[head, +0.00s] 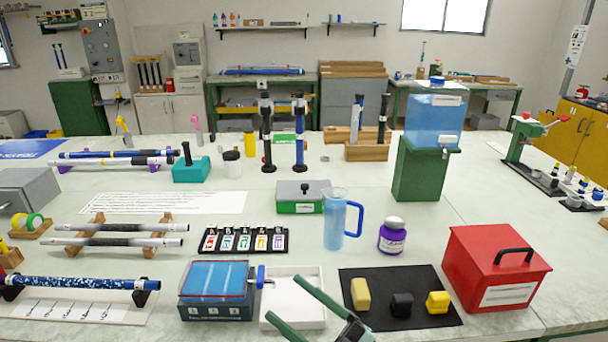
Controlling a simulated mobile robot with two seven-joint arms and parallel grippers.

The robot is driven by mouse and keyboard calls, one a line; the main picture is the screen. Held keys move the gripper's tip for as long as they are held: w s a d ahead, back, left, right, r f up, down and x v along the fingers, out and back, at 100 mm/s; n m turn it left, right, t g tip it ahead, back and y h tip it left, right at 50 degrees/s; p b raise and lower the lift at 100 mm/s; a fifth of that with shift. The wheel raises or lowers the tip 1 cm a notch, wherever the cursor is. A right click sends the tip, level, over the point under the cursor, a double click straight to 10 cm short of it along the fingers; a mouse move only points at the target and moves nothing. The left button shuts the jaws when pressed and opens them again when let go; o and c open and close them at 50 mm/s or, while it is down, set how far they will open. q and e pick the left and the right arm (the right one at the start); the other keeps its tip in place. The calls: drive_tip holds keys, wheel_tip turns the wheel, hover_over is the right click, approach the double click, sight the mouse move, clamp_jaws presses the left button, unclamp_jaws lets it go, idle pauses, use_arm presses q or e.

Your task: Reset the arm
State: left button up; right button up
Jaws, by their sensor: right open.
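My right gripper (285,300) shows at the bottom centre, with two long green fingers spread wide apart. Nothing is between the fingers. It is above the white tray (312,270), and one finger crosses in front of the tray. The wrist is cut off by the lower edge of the picture. My left gripper is not in view.
A blue-topped box (216,282) stands left of the tray. A black mat (360,277) with several small blocks lies to the right, beside a red box (495,270). A jug (334,222) and purple bottle (392,238) stand behind. Bare table shows at right centre.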

drive_tip(key=w+d+f+m+t+h+p, duration=0.1)
drive_tip(key=w+d+f+m+t+h, duration=0.1)
drive_tip(key=d+f+m+t+h, duration=0.65)
drive_tip(key=s+d+f+m+g+h+p, duration=0.1)
drive_tip(key=s+d+f+m+g+h, duration=0.3)
drive_tip(key=s+f, duration=0.3)
drive_tip(key=s+d+f+m+g+h+p, duration=0.1)
drive_tip(key=s+d+f+m+g+h, duration=0.4)
drive_tip(key=s+f, duration=0.3)
wheel_tip(320, 180, down, 5)
drive_tip(key=shift+s+d+r+m+g, duration=0.1)
drive_tip(key=shift+s+d+m+g, duration=0.15)
drive_tip(key=shift+m+g, duration=0.3)
